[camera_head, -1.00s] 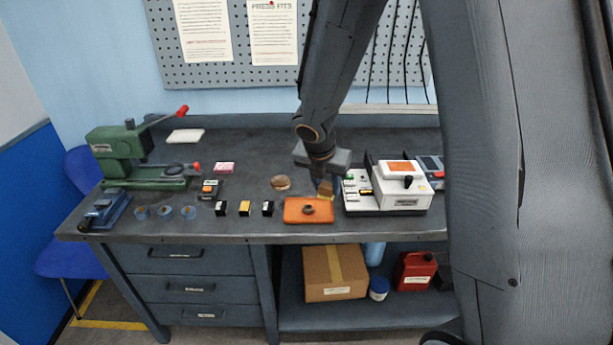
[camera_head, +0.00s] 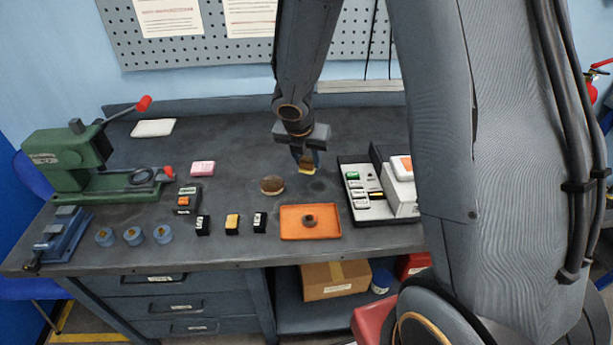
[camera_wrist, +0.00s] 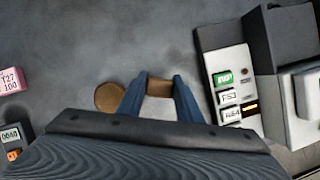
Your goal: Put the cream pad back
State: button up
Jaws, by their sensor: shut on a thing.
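My gripper (camera_head: 307,161) is shut on a small tan block (camera_head: 306,170) with a pale yellow lower edge. The block is above the dark bench, behind the orange tray and left of the white labelled unit. In the wrist view the block (camera_wrist: 159,87) sits between the blue fingers, brown side showing. A flat off-white pad (camera_head: 153,128) lies alone at the back left of the bench. I cannot tell for certain which of these two is the cream pad. A round brown disc (camera_head: 272,185) lies left of my gripper; it also shows in the wrist view (camera_wrist: 109,97).
The orange tray (camera_head: 297,232) holds a small dark ring. The white labelled unit (camera_head: 361,207) stands close at the right. The bench behind my gripper is clear.

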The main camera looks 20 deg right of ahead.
aim_at(306, 169)
jog(key=shift+f+b, duration=1)
jog(key=shift+f, duration=1.8)
jog(key=shift+f, duration=0.2)
jog(key=o, duration=0.9)
jog(key=shift+r, duration=0.1)
jog(key=shift+o, duration=0.2)
jog(key=shift+r, duration=0.1)
jog(key=p+v, duration=0.3)
jog(key=v, duration=0.8)
jog(key=s+d+r+m+y, duration=0.1)
jog(key=s+m, duration=0.6)
jog(key=m, duration=0.7)
jog(key=s+d+r+m+g+y, duration=0.1)
jog(key=s+r+m, duration=0.2)
jog(key=s+m, duration=0.4)
jog(key=m, duration=0.8)
jog(key=shift+s+r+y, duration=0.3)
jog(key=shift+s+r, duration=0.05)
jog(key=shift+d+f, duration=0.1)
